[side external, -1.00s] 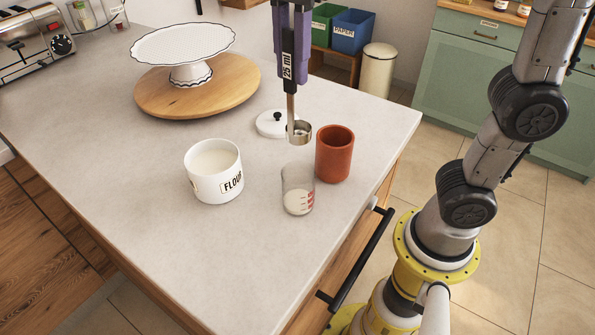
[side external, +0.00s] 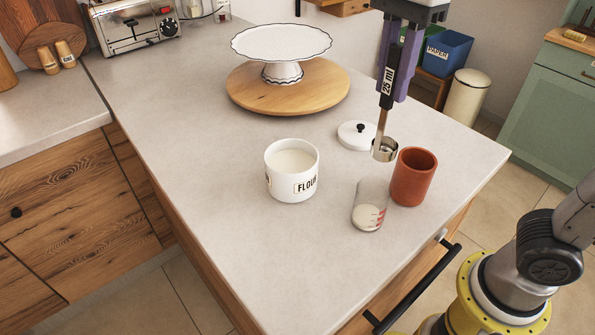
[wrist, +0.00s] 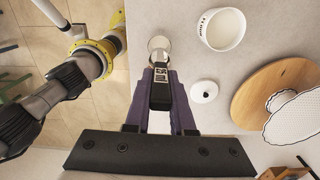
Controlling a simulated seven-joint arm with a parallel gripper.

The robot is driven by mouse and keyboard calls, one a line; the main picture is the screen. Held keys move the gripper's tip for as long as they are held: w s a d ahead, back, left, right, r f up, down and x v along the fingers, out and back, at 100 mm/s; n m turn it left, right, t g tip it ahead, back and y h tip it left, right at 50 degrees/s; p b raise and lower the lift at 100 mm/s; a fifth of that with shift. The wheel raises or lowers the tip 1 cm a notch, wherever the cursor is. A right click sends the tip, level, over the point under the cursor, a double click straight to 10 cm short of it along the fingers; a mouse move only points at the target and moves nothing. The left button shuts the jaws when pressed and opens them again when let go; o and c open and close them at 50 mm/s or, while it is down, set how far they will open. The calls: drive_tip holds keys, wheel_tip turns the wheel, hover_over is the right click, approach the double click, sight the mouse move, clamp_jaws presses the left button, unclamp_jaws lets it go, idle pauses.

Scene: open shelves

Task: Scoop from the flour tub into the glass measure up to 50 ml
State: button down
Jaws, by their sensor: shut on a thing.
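My gripper (side external: 394,88) is shut on the dark handle of a metal scoop (side external: 385,149) labelled 25 ml. The scoop hangs upright, its bowl above the counter near the glass measure and the terracotta cup; what the bowl holds is unclear. The glass measure (side external: 369,206) has red marks and white flour at its bottom; the exact level cannot be read. The white flour tub (side external: 292,171) stands open to the left, with flour inside. In the wrist view, my gripper (wrist: 162,73) grips the handle, and the flour tub (wrist: 222,30) is at upper right.
A terracotta cup (side external: 413,177) stands just right of the glass measure. The tub's white lid (side external: 357,136) lies behind the scoop. A cake stand (side external: 282,46) on a round wooden board (side external: 245,92) is farther back. The front-left counter is clear.

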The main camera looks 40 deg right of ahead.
drive_tip(key=shift+r, duration=0.35)
drive_tip(key=w+a+f, duration=0.2)
drive_tip(key=w+a, duration=0.1)
drive_tip(key=w, duration=0.5)
drive_tip(key=w+a+f, duration=0.2)
drive_tip(key=w, duration=0.7)
wheel_tip(320, 180, down, 10)
drive_tip(key=shift+f, duration=0.2)
drive_tip(key=shift+a, duration=0.1)
drive_tip(key=shift+r, duration=0.1)
idle(0.3)
wheel_tip(320, 180, up, 11)
drive_tip(key=shift+r, duration=0.15)
idle(1.1)
